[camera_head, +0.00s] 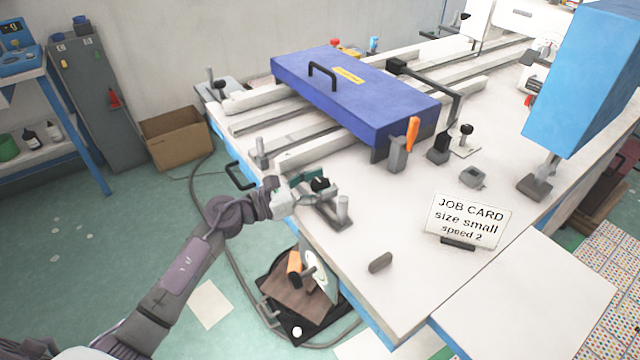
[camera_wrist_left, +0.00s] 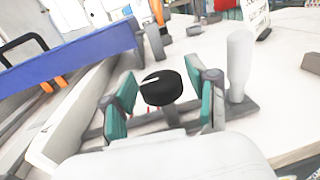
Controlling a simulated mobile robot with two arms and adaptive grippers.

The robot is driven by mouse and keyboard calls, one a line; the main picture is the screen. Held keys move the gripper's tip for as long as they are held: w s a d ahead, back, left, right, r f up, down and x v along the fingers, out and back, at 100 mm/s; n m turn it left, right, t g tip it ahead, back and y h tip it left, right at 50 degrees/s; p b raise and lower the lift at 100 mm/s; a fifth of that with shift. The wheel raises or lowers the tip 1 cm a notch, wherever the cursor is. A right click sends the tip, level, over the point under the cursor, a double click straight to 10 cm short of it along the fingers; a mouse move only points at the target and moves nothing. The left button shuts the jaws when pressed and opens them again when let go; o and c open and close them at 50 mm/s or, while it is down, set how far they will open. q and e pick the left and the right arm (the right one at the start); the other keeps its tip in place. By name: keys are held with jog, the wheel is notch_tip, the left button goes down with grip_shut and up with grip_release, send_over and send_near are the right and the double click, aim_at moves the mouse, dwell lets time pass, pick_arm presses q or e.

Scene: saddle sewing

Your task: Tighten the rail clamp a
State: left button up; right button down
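A clamp with a round black knob (camera_head: 320,184) sits at the table's front left edge. In the left wrist view the knob (camera_wrist_left: 162,88) has a white mark on top and stands on a short grey stem. My left gripper (camera_head: 306,187) is at this clamp. Its teal finger pads (camera_wrist_left: 162,105) stand apart on either side of the knob, with a visible gap on each side. A pale upright post (camera_wrist_left: 239,65) stands on the clamp's bar, right of the fingers. No letter shows on the clamp. My right gripper is not in view.
A blue box-shaped cover (camera_head: 350,92) with a black handle lies over pale rails behind the clamp. An orange-handled tool (camera_head: 412,135) and another black knob (camera_head: 466,129) stand to the right. A job card (camera_head: 467,220) reads size small, speed 2. The front tabletop is mostly clear.

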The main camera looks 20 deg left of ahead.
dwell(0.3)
pick_arm(q)
jog(key=v, duration=1.2)
